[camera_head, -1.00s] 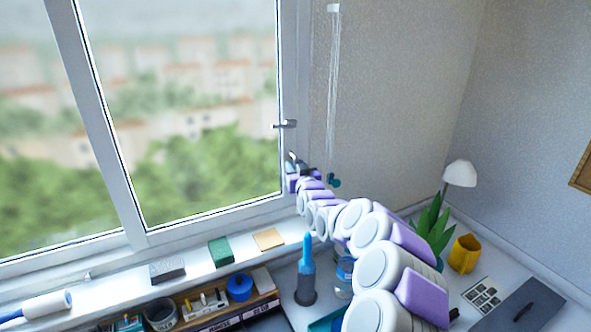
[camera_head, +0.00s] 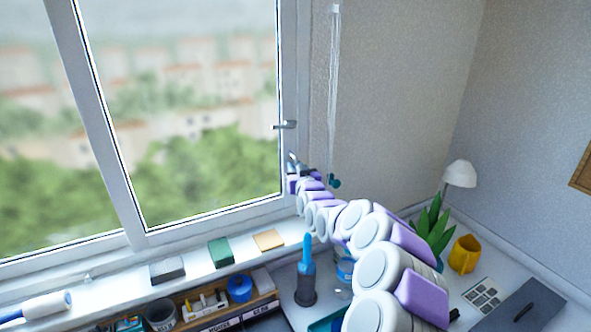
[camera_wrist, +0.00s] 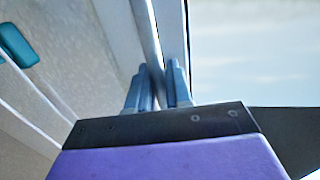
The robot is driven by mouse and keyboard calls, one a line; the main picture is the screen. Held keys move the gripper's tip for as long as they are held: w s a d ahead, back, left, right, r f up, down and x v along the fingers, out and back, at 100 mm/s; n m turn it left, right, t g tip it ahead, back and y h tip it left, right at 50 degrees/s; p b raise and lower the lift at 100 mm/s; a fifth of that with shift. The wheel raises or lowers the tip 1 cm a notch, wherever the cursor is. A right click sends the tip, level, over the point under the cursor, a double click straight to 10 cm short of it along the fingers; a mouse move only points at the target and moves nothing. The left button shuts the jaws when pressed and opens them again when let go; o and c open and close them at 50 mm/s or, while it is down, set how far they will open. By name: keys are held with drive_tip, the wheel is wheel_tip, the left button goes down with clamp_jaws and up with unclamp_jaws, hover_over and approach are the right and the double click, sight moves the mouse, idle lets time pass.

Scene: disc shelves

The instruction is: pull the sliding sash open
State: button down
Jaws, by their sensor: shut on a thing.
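The sliding sash (camera_head: 288,60) is a white-framed glass pane on the right half of the window. Its right upright also shows in the wrist view (camera_wrist: 173,30). A small metal latch (camera_head: 286,125) sits on that upright. My gripper (camera_head: 293,162) is at the upright, below the latch. In the wrist view my gripper's two grey-blue fingers (camera_wrist: 160,82) are close around a narrow pale edge of the sash frame, shut on it. The exact contact is partly hidden by the fingers and blurred.
The sill (camera_head: 200,262) below holds a grey block (camera_head: 167,270), a green block (camera_head: 220,252) and a tan block. Blind cords (camera_head: 333,90) hang right of the window.

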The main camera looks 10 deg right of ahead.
drive_tip(key=shift+a, duration=0.15)
drive_tip(key=p, duration=1.2)
approach(191, 184)
drive_tip(key=w, duration=0.2)
drive_tip(key=w+d, duration=0.1)
drive_tip(key=w, duration=0.1)
drive_tip(key=shift+w+d+f, duration=0.1)
drive_tip(key=shift+w+d, duration=0.15)
drive_tip(key=shift+w, duration=0.1)
drive_tip(key=shift+s+a+f+p, duration=0.15)
drive_tip(key=shift+a+p, duration=0.1)
drive_tip(key=shift+a, duration=0.2)
drive_tip(key=shift+s+a+r+p, duration=0.1)
drive_tip(key=shift+s+a+p, duration=0.1)
drive_tip(key=shift+a, duration=0.25)
drive_tip(key=c, duration=1.2)
unclamp_jaws()
drive_tip(key=shift+w+a, duration=0.1)
drive_tip(key=shift+w, duration=0.1)
drive_tip(key=shift+s, duration=0.15)
drive_tip(key=s, duration=0.5)
drive_tip(key=s+d, duration=0.1)
drive_tip(key=s, duration=0.5)
drive_tip(key=s+d, duration=0.1)
drive_tip(key=s, duration=0.5)
drive_tip(key=shift+f, duration=0.15)
